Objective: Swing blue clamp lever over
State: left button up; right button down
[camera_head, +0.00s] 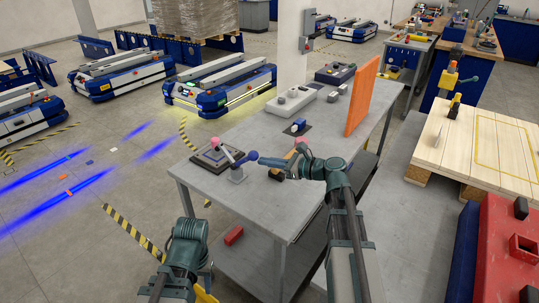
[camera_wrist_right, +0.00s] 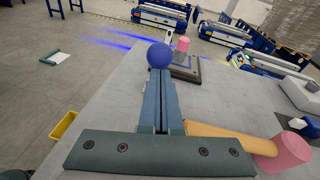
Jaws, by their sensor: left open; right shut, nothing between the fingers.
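The blue clamp (camera_head: 237,174) stands near the front left edge of the grey table, its lever ending in a blue ball (camera_head: 252,156). In the right wrist view the ball (camera_wrist_right: 159,55) is just beyond my fingertips; I cannot tell whether they touch. The lever is mostly hidden there. My right gripper (camera_head: 265,161) is shut and empty, reaching left over the table, with its tips at the ball; its closed fingers also show in the wrist view (camera_wrist_right: 162,75). My left gripper (camera_head: 207,272) is open and low, in front of the table, away from the clamp.
A dark square plate with a pink knob (camera_head: 225,151) lies beside the clamp. A tan handle with a pink end (camera_wrist_right: 280,150) is close to my right gripper. An orange panel (camera_head: 362,95) stands farther back. A red block (camera_head: 233,236) lies on the lower shelf.

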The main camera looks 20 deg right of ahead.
jog(key=w+a+r+g+h+p, duration=0.5)
jog(key=w+r+p, duration=0.2)
jog(key=p, duration=1.1)
jog(key=shift+w+a+r+m+g, duration=0.15)
jog(key=shift+a+r+m+g, duration=0.15)
jog(key=shift+a+g, duration=0.1)
jog(key=s+d+p, duration=0.1)
jog(key=s+d+r, duration=0.1)
jog(key=s+d, duration=0.1)
jog(key=shift+d+r+p, duration=0.15)
jog(key=shift+p, duration=0.2)
jog(key=p+v, duration=0.7)
jog(key=v, duration=0.2)
jog(key=shift+w+a+r+p, duration=0.2)
jog(key=shift+w+r+p, duration=0.15)
jog(key=shift+r, duration=0.1)
